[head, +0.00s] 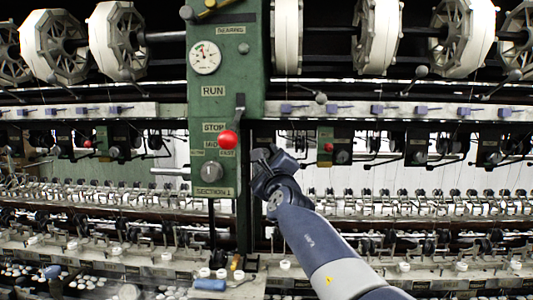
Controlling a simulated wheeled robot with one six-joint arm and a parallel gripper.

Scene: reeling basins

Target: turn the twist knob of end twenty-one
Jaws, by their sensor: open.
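My gripper (262,156) is in the middle of the head view, just right of the green panel's lower part. It is open, and I see nothing between its fingers. A row of small dark boxes with round knobs runs along the machine; one green-faced box with a red knob (328,147) and a grey knob (343,157) is to the right of my gripper. Other boxes with knobs (420,157) are farther right. The number labels are too small to read, so I cannot tell which knob belongs to end twenty-one.
White reels (378,35) hang above. Basins with white cocoons (35,274) lie below.

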